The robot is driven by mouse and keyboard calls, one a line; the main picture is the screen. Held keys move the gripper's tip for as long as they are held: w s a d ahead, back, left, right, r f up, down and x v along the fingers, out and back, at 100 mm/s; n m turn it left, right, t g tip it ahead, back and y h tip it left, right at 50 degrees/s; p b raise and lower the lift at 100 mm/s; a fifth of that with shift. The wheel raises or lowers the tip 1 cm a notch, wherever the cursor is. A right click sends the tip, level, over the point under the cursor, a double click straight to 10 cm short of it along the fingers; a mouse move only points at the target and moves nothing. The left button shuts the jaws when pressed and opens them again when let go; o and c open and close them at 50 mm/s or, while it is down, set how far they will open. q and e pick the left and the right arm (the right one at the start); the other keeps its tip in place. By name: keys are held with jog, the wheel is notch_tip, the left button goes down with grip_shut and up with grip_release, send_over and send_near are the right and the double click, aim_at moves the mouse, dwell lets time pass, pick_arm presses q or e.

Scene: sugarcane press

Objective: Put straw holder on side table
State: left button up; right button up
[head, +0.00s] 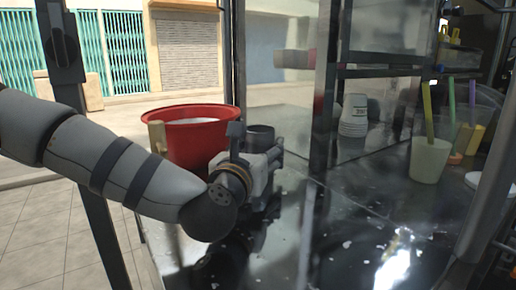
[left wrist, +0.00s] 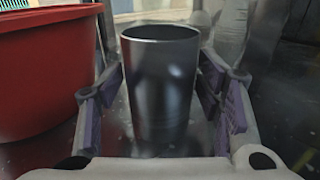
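A dark, glossy cylindrical cup, which looks like the straw holder (left wrist: 160,85), stands upright with no straws showing. In the head view the straw holder (head: 260,134) is mostly hidden behind my left gripper (head: 270,160). In the left wrist view my left gripper (left wrist: 160,110) is open, with a finger on each side of the holder and a visible gap at both sides. The dark glossy tabletop (head: 345,235) lies under it; I cannot tell whether this is the side table. My right gripper is not in view.
A red bucket (head: 205,150) stands just left of the straw holder and also fills the left of the left wrist view (left wrist: 45,75). A glass panel with a dark metal post (head: 325,90) rises behind. Stacked white cups (head: 354,115) and a pale cup with straws (head: 430,160) stand right.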

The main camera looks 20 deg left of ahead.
pick_arm(q)
jog(key=shift+r, duration=0.25)
jog(key=shift+s, duration=0.3)
jog(key=s, duration=0.8)
jog(key=shift+s+d, duration=0.25)
jog(key=shift+s, duration=0.1)
jog(key=s+p, duration=0.1)
jog(key=s+r+p, duration=0.1)
jog(key=p, duration=0.1)
jog(key=shift+s, duration=0.2)
jog(key=shift+s+f+p, duration=0.15)
jog(key=shift+f+p, duration=0.05)
jog(key=shift+p, duration=0.15)
jog(key=shift+f, duration=0.35)
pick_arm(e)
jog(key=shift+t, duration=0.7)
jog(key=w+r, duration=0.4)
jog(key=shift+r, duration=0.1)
